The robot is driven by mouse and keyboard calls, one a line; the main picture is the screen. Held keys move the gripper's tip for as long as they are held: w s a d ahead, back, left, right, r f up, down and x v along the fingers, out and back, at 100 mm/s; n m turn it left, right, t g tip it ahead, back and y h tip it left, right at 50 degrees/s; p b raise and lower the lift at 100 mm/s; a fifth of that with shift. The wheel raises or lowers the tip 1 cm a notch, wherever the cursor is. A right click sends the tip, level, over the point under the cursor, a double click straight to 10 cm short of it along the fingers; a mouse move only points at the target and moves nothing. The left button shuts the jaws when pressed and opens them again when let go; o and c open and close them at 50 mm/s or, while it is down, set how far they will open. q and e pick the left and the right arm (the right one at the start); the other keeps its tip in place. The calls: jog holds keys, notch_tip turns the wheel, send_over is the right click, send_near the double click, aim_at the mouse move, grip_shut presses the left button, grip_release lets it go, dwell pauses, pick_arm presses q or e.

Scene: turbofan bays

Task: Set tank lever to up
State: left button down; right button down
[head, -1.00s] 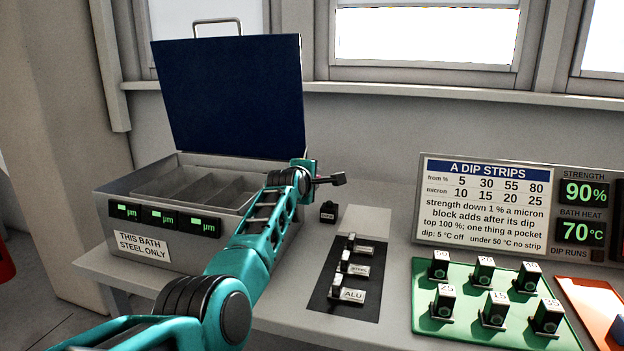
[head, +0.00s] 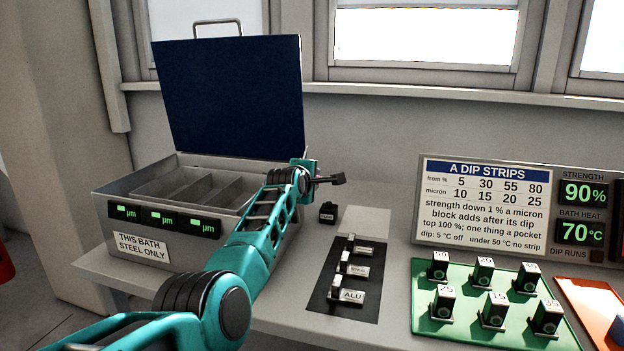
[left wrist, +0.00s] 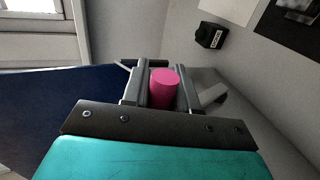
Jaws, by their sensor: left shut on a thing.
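The grey tank (head: 265,245) stands at the left of the bench with its dark blue lid (head: 228,95) raised. My left gripper (head: 330,180) is at the tank's right rear side. In the left wrist view, my left gripper (left wrist: 160,88) is shut on a pink cylindrical knob (left wrist: 164,88), which sits between the fingers. The knob looks like the tank lever's grip, but its link to the tank is hidden. In the head view the knob is hidden by my gripper. My right gripper is not in view.
A small black labelled block (head: 328,212) stands on the bench right of the tank; it also shows in the left wrist view (left wrist: 210,36).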

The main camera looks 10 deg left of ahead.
pick_arm(q)
jog(key=shift+f, duration=0.55)
jog(key=c, duration=1)
grip_release()
jog(key=shift+o, duration=0.2)
jog(key=shift+r, duration=0.15)
jog(key=shift+r, duration=0.1)
jog(key=shift+r, duration=0.1)
jog(key=shift+p+v, duration=0.55)
jog(key=shift+v, duration=0.65)
jog(key=v, duration=1)
jog(key=shift+s+p, duration=0.15)
jog(key=shift+p, duration=0.2)
